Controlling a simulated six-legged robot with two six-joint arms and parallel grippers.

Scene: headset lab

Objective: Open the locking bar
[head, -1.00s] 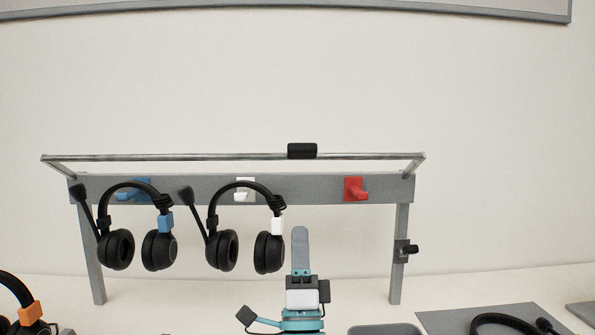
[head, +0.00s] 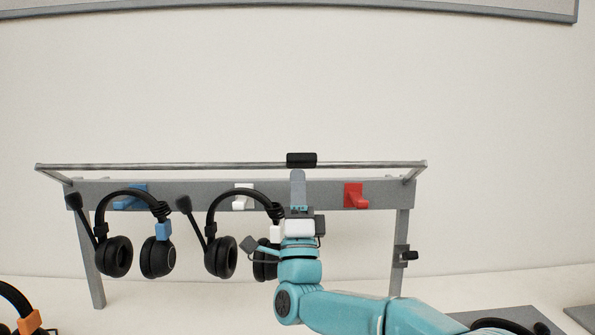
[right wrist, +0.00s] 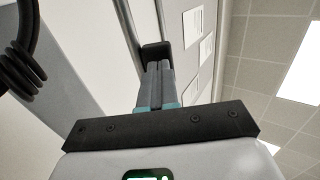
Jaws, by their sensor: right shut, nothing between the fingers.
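The locking bar (head: 200,166) is a thin metal rod along the top front of the grey rack (head: 320,195), with a black grip (head: 301,160) near its middle right. My right gripper (head: 298,175) is shut and empty, pointing up with its fingertips just under the black grip. In the right wrist view the closed fingers (right wrist: 158,70) reach up to the black grip (right wrist: 155,50); whether they touch it I cannot tell. My left gripper is not in view.
A headset with a blue tag (head: 163,222) and one with a white tag hang on the blue peg and white peg (head: 243,190). The red peg (head: 355,195) is empty. A black latch (head: 408,255) sits on the right post. An orange-tagged headset (head: 28,320) lies at lower left.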

